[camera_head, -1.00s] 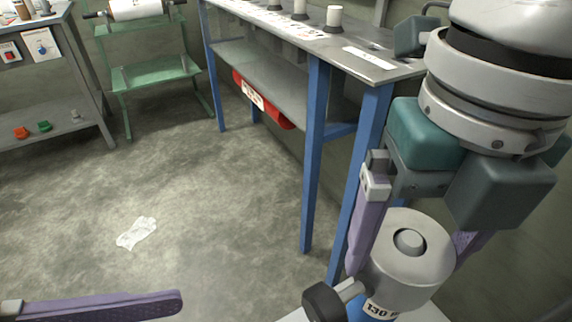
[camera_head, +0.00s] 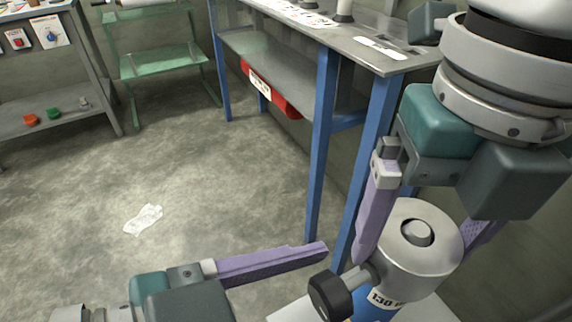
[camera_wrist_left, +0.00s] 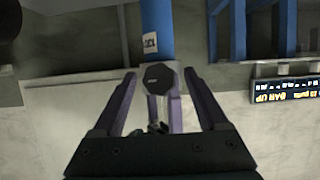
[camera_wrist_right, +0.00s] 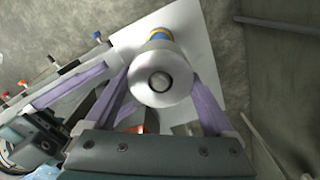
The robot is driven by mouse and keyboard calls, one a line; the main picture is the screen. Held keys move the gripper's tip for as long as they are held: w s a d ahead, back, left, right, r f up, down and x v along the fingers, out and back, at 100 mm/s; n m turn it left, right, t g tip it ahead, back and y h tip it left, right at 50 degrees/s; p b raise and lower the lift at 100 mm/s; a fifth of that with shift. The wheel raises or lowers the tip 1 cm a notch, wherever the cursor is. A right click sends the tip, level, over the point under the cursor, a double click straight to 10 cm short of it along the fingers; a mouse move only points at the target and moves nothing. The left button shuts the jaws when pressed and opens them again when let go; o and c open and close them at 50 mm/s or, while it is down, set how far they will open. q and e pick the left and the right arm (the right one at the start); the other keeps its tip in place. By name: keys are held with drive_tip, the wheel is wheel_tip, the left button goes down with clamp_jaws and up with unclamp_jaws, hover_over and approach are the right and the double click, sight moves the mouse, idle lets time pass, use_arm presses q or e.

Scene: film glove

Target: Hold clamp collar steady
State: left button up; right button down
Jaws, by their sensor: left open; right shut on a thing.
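My right gripper (camera_head: 418,236) is shut on the collar, with a purple finger on either side, as the right wrist view (camera_wrist_right: 160,85) also shows. My left gripper (camera_head: 318,252) is open, with one purple finger reaching towards the knob from the left. In the left wrist view the knob (camera_wrist_left: 158,78) appears between the left fingers. Whether they touch it I cannot tell.
A bench with blue legs (camera_head: 322,150) and a red bin (camera_head: 271,90) stands behind the collar. A green rack (camera_head: 155,62) and a grey shelf unit (camera_head: 60,112) stand at the back left. A crumpled white piece (camera_head: 143,219) lies on otherwise clear floor.

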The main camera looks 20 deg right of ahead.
use_arm(q)
drive_tip(key=shift+d+f, duration=0.1)
drive_tip(key=shift+d, duration=0.25)
clamp_jaws()
idle(0.4)
